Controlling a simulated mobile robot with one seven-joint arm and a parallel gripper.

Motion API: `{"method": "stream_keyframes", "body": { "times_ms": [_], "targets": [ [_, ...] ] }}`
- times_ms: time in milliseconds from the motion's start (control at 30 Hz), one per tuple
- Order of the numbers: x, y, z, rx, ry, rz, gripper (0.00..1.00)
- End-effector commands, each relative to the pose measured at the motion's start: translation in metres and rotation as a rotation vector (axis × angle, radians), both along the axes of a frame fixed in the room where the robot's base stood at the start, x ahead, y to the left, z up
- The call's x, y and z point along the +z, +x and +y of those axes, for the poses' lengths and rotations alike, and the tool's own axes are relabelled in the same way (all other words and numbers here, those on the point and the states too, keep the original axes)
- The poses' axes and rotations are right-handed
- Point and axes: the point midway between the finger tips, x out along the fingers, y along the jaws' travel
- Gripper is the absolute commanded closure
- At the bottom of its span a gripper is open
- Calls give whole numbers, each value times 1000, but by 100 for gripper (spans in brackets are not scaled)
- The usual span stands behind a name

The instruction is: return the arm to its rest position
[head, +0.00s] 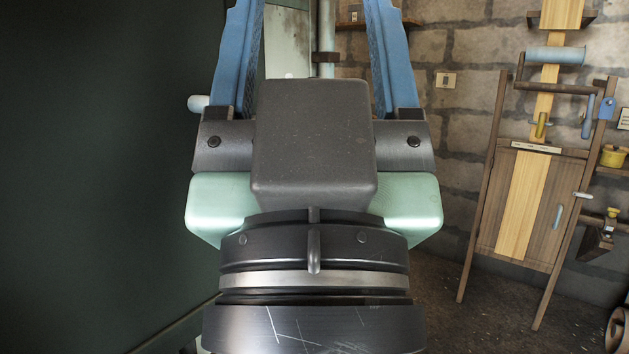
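My gripper (315,15) fills the middle of the head view, very close to the camera. Its two blue fingers point up the picture and stand wide apart, with nothing seen held between them. The fingertips are cut off by the top edge. The dark wrist and the pale green gripper body show below the fingers. My gripper hides much of what lies behind it.
A large dark green surface (95,170) fills the left side. A wooden stand (525,200) with a pale blue roller (556,55) stands at right before a stone wall (440,130). A vertical pipe (326,40) rises behind the fingers.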

Motion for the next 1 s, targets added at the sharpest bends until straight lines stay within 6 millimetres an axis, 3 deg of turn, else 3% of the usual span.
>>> {"method": "stream_keyframes", "body": {
  "times_ms": [33, 500, 700, 1000],
  "targets": [
    [34, 0, 0, 0, 0, 0, 31],
    [175, 0, 0, 1, -1, 0, 31],
    [205, 0, 0, 1, -1, 1, 31],
    [207, 0, 0, 1, -1, 0, 31]
  ]
}}
